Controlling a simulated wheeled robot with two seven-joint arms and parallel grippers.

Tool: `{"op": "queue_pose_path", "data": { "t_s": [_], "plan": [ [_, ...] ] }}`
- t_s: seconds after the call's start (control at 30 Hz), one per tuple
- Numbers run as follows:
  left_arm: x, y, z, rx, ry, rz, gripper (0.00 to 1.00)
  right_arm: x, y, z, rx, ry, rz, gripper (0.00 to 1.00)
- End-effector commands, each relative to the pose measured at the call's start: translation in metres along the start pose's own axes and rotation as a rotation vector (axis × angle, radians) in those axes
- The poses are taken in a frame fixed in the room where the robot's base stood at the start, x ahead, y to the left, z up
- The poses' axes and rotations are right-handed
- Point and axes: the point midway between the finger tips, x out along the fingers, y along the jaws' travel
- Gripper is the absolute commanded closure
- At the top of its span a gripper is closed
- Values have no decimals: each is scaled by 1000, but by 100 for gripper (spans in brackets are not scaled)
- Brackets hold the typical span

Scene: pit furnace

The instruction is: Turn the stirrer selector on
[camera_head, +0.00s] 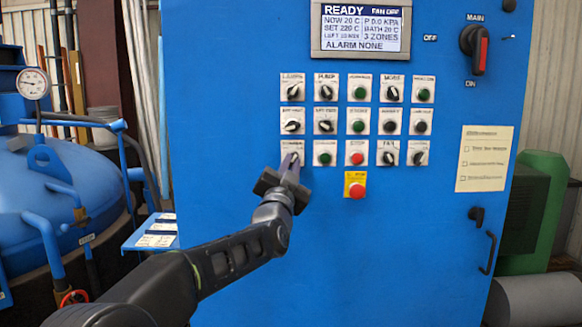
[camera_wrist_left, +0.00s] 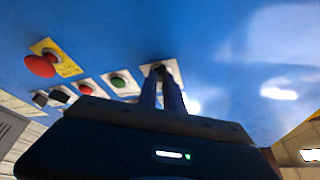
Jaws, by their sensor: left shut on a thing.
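The stirrer selector appears to be the bottom-left control on the blue cabinet; its small label is hard to read. Its pale plate (camera_head: 291,146) shows above my left gripper (camera_head: 289,163) in the head view. In the left wrist view the two fingers of my left gripper (camera_wrist_left: 163,88) reach up to the plate (camera_wrist_left: 150,70) and are shut on the dark selector knob (camera_wrist_left: 163,69). The fingers mostly hide the knob, so its angle cannot be told. My right gripper is not in view.
A green button (camera_head: 325,158) sits right beside the selector, then a red button (camera_head: 357,159). A yellow-backed emergency stop (camera_head: 356,191) lies below. More selectors and buttons fill the rows above. A display (camera_head: 361,27) reads READY. A red-handled main switch (camera_head: 480,50) is at upper right.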

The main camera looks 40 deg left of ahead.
Motion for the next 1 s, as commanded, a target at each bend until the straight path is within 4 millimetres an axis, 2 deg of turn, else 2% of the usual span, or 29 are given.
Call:
{"op": "queue_pose_path", "data": {
  "t_s": [0.27, 0.3, 0.53, 0.83, 1.0],
  "plan": [
    [0, 0, 0, 4, 0, 0, 100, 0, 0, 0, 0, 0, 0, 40],
    [0, 0, 0, 4, 0, 0, 87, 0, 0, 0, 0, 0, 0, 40],
    [0, 0, 0, 2, 0, 0, 68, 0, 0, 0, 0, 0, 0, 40],
    [-2, 0, 0, 1, 1, 0, 67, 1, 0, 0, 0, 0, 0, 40],
    [-17, 1, 1, 1, 1, 0, 67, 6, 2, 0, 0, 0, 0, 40]
  ]
}}
